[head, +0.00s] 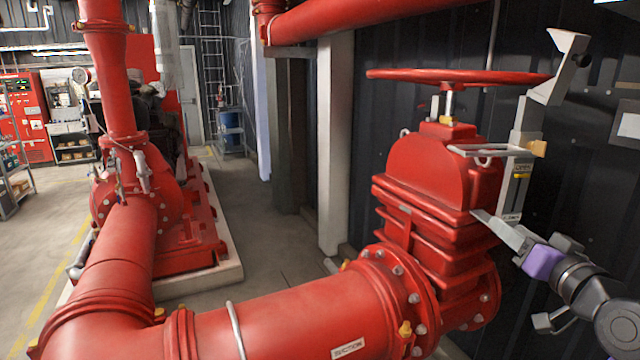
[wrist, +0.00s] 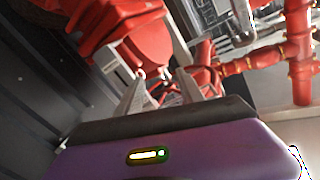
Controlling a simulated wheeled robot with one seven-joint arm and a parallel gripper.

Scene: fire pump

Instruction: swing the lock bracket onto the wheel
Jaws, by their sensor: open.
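The red handwheel (head: 455,75) lies level on top of the red gate valve (head: 440,180). The grey lock bracket (head: 556,72) stands at the wheel's right side, its upper arm slanting up and outward with a hooked top. The wheel's right rim overlaps it in the picture; I cannot tell whether they touch. My gripper (head: 500,230) is open, below the bracket, beside the valve body. In the wrist view its fingers (wrist: 158,92) stand apart with nothing visibly held.
A large red suction pipe (head: 290,318) runs across the front into the valve flange. A dark ribbed wall (head: 580,130) stands close behind the valve. A white column (head: 335,145) is left of it. Open floor (head: 270,240) lies between the pump base and the column.

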